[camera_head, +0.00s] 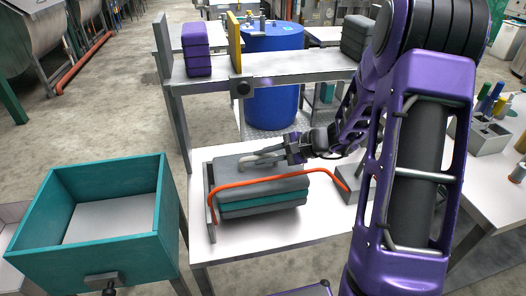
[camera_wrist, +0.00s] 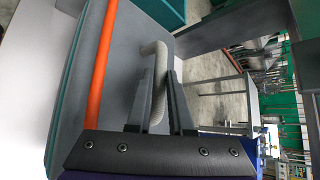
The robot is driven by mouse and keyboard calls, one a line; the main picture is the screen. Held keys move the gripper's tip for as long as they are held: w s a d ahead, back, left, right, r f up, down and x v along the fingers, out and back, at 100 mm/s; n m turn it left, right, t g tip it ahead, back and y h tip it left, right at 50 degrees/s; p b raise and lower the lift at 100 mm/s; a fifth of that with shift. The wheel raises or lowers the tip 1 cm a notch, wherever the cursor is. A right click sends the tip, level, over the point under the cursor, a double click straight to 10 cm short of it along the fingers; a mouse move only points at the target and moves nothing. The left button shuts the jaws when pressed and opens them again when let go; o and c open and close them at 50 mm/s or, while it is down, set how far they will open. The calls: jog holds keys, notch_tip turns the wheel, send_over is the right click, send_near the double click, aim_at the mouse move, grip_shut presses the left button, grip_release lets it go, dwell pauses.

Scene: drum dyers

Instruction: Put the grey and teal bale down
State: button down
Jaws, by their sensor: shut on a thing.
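The grey and teal bale (camera_head: 262,192) has grey layers with a teal band between them and a pale grey handle on top. It is over the white table (camera_head: 228,248) in the head view; I cannot tell whether its underside touches the tabletop. My gripper (camera_head: 280,155) is above the bale, shut on its handle. In the wrist view my gripper's fingers (camera_wrist: 157,95) stand on both sides of the handle (camera_wrist: 153,62), with the bale's grey top (camera_wrist: 116,70) below.
An orange bar (camera_head: 265,180) runs across the bale, ending near a grey block (camera_head: 355,184). A teal bin (camera_head: 88,220) stands left. Behind are a raised shelf (camera_head: 285,66) with a purple bale (camera_head: 196,50) and yellow plate (camera_head: 234,42), and a blue drum (camera_head: 272,100).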

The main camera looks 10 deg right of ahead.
aim_at(258, 168)
jog(key=shift+w+f, duration=0.1)
jog(key=shift+f, duration=1.7)
jog(key=shift+f+b, duration=0.2)
jog(key=shift+b, duration=0.15)
jog(key=c, duration=0.8)
grip_release()
jog(key=shift+d+r, duration=0.15)
jog(key=shift+r, duration=0.05)
jog(key=v, duration=1.1)
jog(key=shift+s+d+r+p, duration=0.1)
jog(key=shift+s+d+p, duration=0.15)
jog(key=shift+s+p, duration=0.15)
